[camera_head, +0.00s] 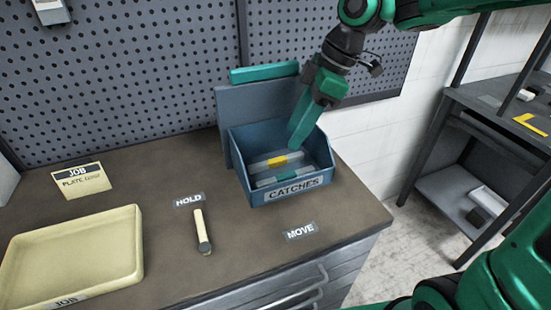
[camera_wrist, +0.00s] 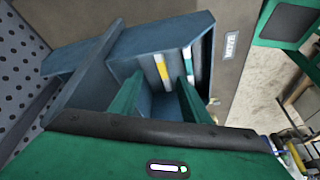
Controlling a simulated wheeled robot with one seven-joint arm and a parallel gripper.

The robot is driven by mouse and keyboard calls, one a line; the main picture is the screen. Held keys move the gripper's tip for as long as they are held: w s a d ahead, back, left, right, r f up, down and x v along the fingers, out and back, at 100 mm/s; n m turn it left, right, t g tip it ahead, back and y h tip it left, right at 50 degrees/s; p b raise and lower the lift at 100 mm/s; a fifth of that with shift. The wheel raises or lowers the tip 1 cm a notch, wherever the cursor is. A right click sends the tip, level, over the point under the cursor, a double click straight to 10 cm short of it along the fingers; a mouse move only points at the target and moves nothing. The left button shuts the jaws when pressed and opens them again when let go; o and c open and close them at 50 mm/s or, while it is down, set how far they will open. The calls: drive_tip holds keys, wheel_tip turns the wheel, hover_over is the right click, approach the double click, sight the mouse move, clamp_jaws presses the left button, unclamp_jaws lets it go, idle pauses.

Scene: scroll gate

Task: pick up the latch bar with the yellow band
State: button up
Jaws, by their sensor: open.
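The latch bar with the yellow band (camera_head: 277,161) is a grey bar lying in the blue CATCHES bin (camera_head: 238,163). It also shows in the wrist view (camera_wrist: 162,70), ahead of and between my fingertips. A second grey bar with a teal band (camera_head: 279,178) lies beside it, nearer the bin's front; in the wrist view this bar (camera_wrist: 188,58) is to the right. My gripper (camera_head: 295,142) is over the back right part of the bin, pointing down into it. In the wrist view its green fingers (camera_wrist: 160,82) are apart with nothing held between them.
The bin's walls surround the bars, and a grey panel with a teal block (camera_head: 264,72) stands behind it. A cream tray (camera_head: 127,270) lies at left. A pale cylinder with a dark end (camera_head: 201,228) lies by the HOLD label (camera_head: 188,201). A MOVE label (camera_head: 300,232) is in front.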

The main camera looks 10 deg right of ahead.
sight(279, 159)
drive_tip(key=shift+x, duration=3.7)
drive_tip(key=shift+s+a+r, duration=0.1)
drive_tip(key=shift+s+a, duration=0.05)
drive_tip(key=shift+s, duration=0.05)
clamp_jaws()
